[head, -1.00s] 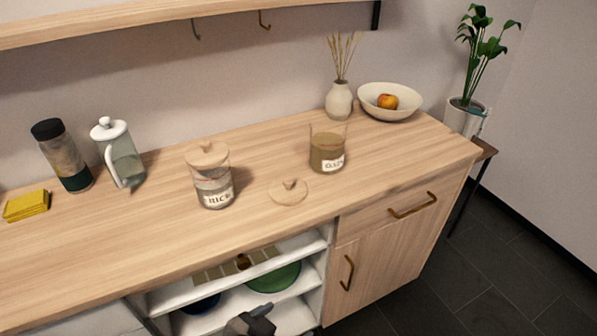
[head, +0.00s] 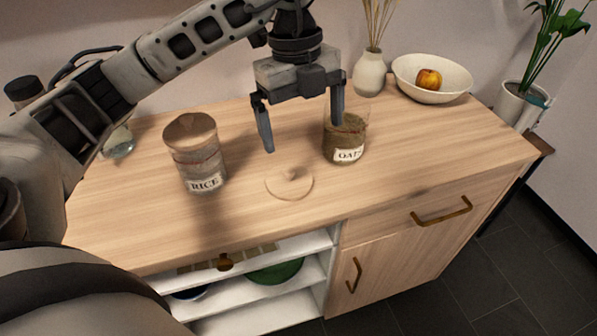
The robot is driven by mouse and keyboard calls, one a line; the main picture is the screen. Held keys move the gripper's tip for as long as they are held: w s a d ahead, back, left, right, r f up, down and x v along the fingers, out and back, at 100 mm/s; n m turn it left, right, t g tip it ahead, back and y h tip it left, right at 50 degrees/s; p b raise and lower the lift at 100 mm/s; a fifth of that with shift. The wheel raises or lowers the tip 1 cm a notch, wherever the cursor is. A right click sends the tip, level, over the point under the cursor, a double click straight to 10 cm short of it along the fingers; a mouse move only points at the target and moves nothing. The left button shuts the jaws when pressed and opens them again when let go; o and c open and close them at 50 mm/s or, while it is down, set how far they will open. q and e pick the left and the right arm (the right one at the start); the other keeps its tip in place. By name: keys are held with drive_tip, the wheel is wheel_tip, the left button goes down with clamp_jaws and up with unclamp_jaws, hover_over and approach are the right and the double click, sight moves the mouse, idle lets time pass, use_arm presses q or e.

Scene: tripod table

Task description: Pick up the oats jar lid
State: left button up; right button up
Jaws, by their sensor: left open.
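The oats jar (head: 345,141) is glass, without a lid, filled with brown oats and labelled. My left gripper (head: 302,138) is open and empty, pointing down above and behind the lid. Its right finger overlaps the oats jar in the picture; I cannot tell whether they touch. My right gripper is not in view.
A lidded rice jar (head: 196,154) stands left of the lid. A vase (head: 369,74) with dried stalks and a bowl (head: 432,82) holding a fruit stand at the back right. The counter (head: 420,150) is clear to the right of the oats jar.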

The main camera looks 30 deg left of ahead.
use_arm(q)
drive_tip(key=a+n+y, duration=0.1)
drive_tip(key=a+y, duration=0.1)
drive_tip(key=a, duration=0.1)
drive_tip(key=b, duration=0.1)
hover_over(289, 170)
drive_tip(key=f, duration=0.8)
drive_tip(key=shift+d+f, duration=0.15)
drive_tip(key=shift+d, duration=0.05)
drive_tip(key=shift+a+f+p, duration=0.2)
drive_tip(key=shift+f+p, duration=0.1)
drive_tip(key=shift+f, duration=2.75)
drive_tip(key=c, duration=0.9)
